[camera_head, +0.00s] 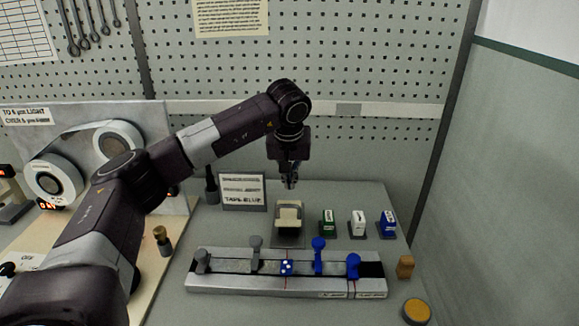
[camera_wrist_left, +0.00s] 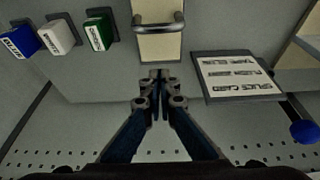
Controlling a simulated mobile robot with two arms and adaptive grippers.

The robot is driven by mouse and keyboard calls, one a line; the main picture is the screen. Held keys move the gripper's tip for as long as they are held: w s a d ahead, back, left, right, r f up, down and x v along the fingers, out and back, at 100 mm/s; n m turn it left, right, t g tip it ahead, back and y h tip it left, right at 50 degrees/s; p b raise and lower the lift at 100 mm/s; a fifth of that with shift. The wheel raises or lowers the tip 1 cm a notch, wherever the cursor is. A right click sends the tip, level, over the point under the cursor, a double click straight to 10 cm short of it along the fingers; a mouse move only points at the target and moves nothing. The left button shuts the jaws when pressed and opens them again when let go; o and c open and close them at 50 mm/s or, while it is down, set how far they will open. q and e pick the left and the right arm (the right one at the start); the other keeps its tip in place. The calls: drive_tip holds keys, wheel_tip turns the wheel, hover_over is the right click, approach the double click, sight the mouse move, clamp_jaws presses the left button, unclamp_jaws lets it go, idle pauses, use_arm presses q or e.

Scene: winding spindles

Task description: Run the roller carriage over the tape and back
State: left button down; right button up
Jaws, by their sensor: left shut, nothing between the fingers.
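A cream block with a metal bar handle (camera_wrist_left: 158,28), which may be the roller carriage, sits on the bench behind the long metal rail. It also shows in the head view (camera_head: 289,217). My left gripper (camera_head: 290,181) points down above and behind this block, apart from it. In the left wrist view its fingertips (camera_wrist_left: 158,75) are together with nothing between them. I cannot make out the tape for certain. My right gripper is not in view.
A sign reading "TAPE BLUE" (camera_head: 242,190) stands left of the cream block. Green (camera_head: 327,223), white (camera_head: 358,224) and blue (camera_head: 387,225) labelled blocks stand to its right. A yellow button (camera_head: 417,311) is at front right. A reel panel (camera_head: 85,125) stands left.

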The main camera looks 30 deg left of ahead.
sight(289, 215)
use_arm(q)
drive_tip(key=shift+s+d+f+p, duration=0.3)
drive_tip(key=shift+s+d+f, duration=0.2)
drive_tip(key=shift+s, duration=0.25)
drive_tip(key=shift+s+d+f+p, duration=0.25)
drive_tip(key=shift+s+d+f, duration=0.2)
drive_tip(key=shift+s, duration=0.3)
drive_tip(key=shift+f, duration=0.1)
drive_tip(key=shift+s, duration=0.1)
